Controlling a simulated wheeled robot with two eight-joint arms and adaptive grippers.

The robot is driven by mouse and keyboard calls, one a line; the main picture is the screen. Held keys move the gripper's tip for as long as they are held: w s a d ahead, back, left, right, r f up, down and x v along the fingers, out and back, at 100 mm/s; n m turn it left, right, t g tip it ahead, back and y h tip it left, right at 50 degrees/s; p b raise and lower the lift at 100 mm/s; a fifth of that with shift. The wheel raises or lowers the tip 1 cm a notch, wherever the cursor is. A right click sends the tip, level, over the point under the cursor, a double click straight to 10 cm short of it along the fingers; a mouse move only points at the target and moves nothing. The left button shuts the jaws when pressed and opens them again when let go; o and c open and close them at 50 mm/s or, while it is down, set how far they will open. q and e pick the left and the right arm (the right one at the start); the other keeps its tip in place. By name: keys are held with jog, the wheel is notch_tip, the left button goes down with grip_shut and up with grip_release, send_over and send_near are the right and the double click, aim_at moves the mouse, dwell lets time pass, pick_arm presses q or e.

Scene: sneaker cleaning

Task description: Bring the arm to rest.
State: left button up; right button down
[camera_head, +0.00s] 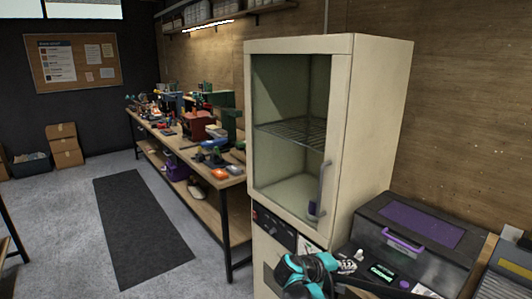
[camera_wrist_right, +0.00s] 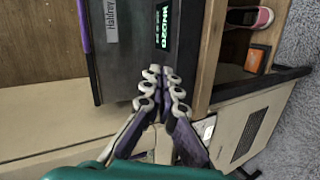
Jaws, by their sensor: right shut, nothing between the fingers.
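My right gripper (camera_head: 347,265) is at the bottom of the head view, at the end of a teal and black wrist. It is low in front of the cream cabinet and left of the dark box with the purple lid panel (camera_head: 420,224). In the right wrist view the fingers of my right gripper (camera_wrist_right: 161,76) are closed together with nothing held. They point toward the dark box front (camera_wrist_right: 130,60), which has a lit green label; I cannot tell whether they touch it. My left gripper is out of view.
The cream cabinet (camera_head: 383,110) has a glass door and wire rack. A workbench (camera_head: 215,171) with several tools runs along the wall. A dark mat (camera_head: 140,225) lies on open floor. A pink shoe (camera_wrist_right: 264,17) and orange box (camera_wrist_right: 258,58) sit on a shelf.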

jog(key=s+a+f+m+y, duration=0.1)
jog(key=s+a+y, duration=0.1)
jog(key=s, duration=0.7)
jog(key=s+a+m+y, duration=0.2)
jog(key=s+y, duration=0.3)
jog(key=s, duration=0.4)
jog(key=s+a+f+m+t+y, duration=0.1)
jog(key=s+a+y, duration=0.2)
jog(key=s, duration=0.6)
jog(key=shift+s+a+f+y, duration=0.2)
jog(key=shift+a+f+y, duration=0.15)
jog(key=shift+y, duration=0.25)
